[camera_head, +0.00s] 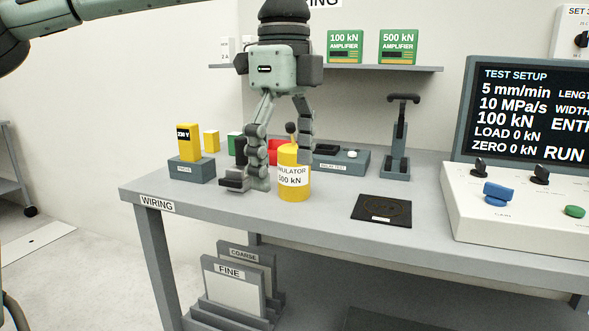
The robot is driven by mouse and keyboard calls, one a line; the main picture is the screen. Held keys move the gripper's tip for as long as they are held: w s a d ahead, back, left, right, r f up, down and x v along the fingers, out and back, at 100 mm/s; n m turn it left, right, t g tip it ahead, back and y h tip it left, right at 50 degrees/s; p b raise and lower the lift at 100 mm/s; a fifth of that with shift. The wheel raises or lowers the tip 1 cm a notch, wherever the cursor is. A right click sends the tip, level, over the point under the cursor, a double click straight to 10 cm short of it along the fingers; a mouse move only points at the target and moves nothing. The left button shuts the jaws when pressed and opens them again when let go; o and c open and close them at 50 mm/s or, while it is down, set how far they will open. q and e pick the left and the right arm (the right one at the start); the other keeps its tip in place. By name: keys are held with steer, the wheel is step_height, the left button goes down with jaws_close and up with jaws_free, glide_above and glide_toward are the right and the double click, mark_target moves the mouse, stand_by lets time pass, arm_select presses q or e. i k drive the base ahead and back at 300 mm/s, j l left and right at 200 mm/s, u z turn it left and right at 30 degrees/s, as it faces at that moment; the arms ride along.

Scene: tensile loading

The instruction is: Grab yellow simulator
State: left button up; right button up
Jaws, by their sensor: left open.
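The yellow simulator (293,186) is an upright yellow cylinder with a white band reading "500 kN" and a dark-tipped knob on top. My right gripper is not in view.
A grey block with a yellow "ZERO"-like unit (189,143) stands left. Behind are a red item (273,152) and a grey box (342,161). A black pad (382,208), a stand (398,145) and a control console (520,200) lie right. Bare tabletop surrounds the pad.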

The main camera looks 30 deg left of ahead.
mark_target(293, 179)
steer(key=i+j, duration=0.65)
steer(key=i, duration=0.05)
